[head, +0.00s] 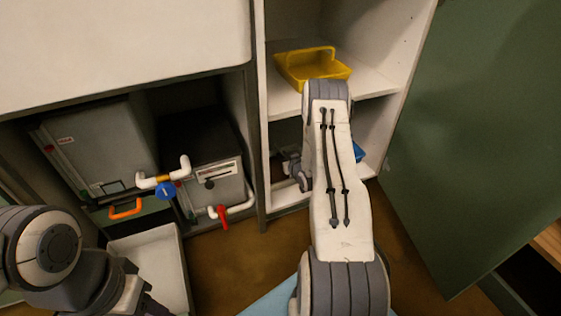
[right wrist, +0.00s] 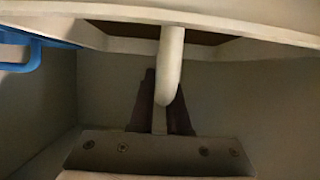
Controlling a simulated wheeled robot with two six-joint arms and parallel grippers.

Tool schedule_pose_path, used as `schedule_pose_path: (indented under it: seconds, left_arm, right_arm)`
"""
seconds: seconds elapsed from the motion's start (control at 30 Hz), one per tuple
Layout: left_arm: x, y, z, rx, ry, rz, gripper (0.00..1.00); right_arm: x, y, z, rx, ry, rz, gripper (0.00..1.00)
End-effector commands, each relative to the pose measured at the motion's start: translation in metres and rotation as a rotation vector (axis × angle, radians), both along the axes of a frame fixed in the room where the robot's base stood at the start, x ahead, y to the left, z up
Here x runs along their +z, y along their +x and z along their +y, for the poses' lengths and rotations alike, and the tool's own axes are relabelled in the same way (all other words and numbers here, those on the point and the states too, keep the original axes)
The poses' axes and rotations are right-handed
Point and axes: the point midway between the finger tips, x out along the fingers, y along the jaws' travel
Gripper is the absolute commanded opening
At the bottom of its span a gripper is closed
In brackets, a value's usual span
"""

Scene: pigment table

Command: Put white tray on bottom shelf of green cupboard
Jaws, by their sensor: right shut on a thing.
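The green cupboard (head: 263,130) stands open, pale inside, with its green door (head: 480,130) swung out to the right. My right arm reaches into its lower part, and my right gripper (head: 293,170) is there, partly hidden by the arm, above the bottom shelf (head: 288,199). In the right wrist view the dark fingers are shut on a white bar, which looks like the handle of the white tray (right wrist: 171,60).
A yellow tray (head: 338,72) sits on the shelf above. A blue tray (head: 359,151) shows right of my arm, and its handle (right wrist: 22,50) shows in the right wrist view. A pale bin (head: 150,262) and pipes with valves (head: 166,190) are at the left.

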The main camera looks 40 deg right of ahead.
Motion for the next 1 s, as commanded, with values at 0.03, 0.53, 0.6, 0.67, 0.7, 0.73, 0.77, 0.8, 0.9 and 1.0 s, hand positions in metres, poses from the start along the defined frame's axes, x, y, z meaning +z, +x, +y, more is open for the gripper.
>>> schedule_pose_path:
  seconds: [0.03, 0.53, 0.6, 0.67, 0.7, 0.73, 0.77, 0.8, 0.9, 1.0]
  left_arm:
    - [-0.005, 0.000, 0.000, 0.000, 0.000, 0.000, 0.50]
    - [-0.004, 0.000, 0.000, 0.000, -0.001, -0.001, 0.50]
    - [-0.004, 0.000, 0.000, 0.000, -0.001, -0.001, 0.50]
    - [-0.004, 0.000, 0.000, 0.000, -0.001, -0.001, 0.50]
    - [-0.004, 0.000, 0.000, 0.000, -0.001, -0.001, 0.50]
    - [-0.004, 0.000, 0.000, 0.000, -0.001, -0.001, 0.50]
    - [-0.004, 0.000, 0.000, 0.000, -0.001, -0.001, 0.50]
    - [-0.004, 0.000, 0.000, 0.000, -0.001, -0.001, 0.50]
    - [0.001, 0.000, 0.000, 0.000, -0.001, -0.001, 0.50]
    - [0.012, 0.000, 0.000, 0.000, 0.000, 0.000, 0.50]
  right_arm:
    - [-0.002, 0.001, -0.002, -0.002, -0.004, -0.007, 0.00]
    - [-0.005, -0.002, -0.004, -0.005, -0.001, -0.002, 0.44]
    - [-0.005, -0.002, -0.004, -0.005, -0.001, -0.002, 0.44]
    - [-0.005, -0.002, -0.004, -0.005, -0.001, -0.002, 0.44]
    - [-0.005, -0.002, -0.004, -0.005, -0.001, -0.002, 0.44]
    - [-0.005, -0.002, -0.004, -0.005, -0.001, -0.002, 0.44]
    - [-0.005, -0.002, -0.004, -0.005, -0.001, -0.002, 0.44]
    - [-0.004, -0.002, -0.004, -0.005, -0.001, -0.002, 0.44]
    - [0.001, -0.004, -0.003, -0.005, 0.000, -0.001, 0.44]
    - [0.007, -0.015, -0.001, -0.007, 0.001, 0.001, 0.44]
